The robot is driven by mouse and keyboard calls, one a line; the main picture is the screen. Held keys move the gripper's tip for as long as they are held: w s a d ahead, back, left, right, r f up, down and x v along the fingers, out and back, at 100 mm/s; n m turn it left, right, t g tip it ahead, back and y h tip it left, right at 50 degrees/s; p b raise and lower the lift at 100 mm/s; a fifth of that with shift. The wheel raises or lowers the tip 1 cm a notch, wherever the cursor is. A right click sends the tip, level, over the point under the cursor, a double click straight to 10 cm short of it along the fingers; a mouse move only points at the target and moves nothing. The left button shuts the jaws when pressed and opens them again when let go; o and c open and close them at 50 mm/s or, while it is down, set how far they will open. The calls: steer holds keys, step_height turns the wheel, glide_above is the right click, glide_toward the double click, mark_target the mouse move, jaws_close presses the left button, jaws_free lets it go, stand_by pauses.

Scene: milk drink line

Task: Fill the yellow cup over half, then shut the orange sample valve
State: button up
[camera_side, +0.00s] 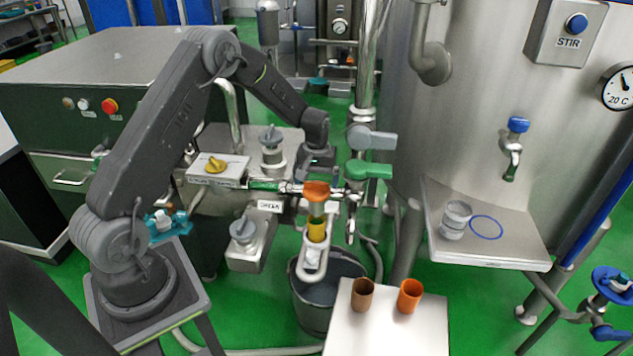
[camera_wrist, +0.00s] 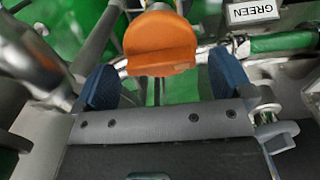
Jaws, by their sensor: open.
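The orange sample valve handle (camera_side: 316,189) sits above the yellow cup (camera_side: 316,231), which stands upright on a small metal holder (camera_side: 312,270). A darker part shows between valve and cup; I cannot tell if liquid is running, and the cup's fill level is not clear. My gripper (camera_side: 319,166) is open just above and behind the orange handle. In the wrist view, the two blue fingertips of my gripper (camera_wrist: 161,80) stand either side of the broad orange handle (camera_wrist: 160,48), with gaps on both sides. The cup is hidden there.
A green valve handle (camera_side: 369,170) and a grey one (camera_side: 373,138) are close on the right. A bucket (camera_side: 320,308) stands below the holder. A brown cup (camera_side: 362,293) and an orange cup (camera_side: 410,296) stand on a white table (camera_side: 385,335).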

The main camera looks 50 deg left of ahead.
mark_target(317, 183)
step_height(317, 183, up, 13)
stand_by(0.3)
steer(key=shift+f, duration=0.1)
steer(key=s+d+r+m+t, duration=0.3)
steer(key=s+d+r+m, duration=0.1)
steer(key=s+d+r, duration=0.8)
steer(key=s+d+r+m+t, duration=0.1)
steer(key=s+d+m, duration=0.1)
steer(key=s, duration=0.5)
steer(key=s+d+m+t, duration=0.1)
steer(key=s+d+m, duration=0.1)
steer(key=s, duration=0.6)
steer(key=shift+d+r+m+t, duration=0.3)
steer(key=shift+d+r+m, duration=0.1)
steer(key=shift+d, duration=0.4)
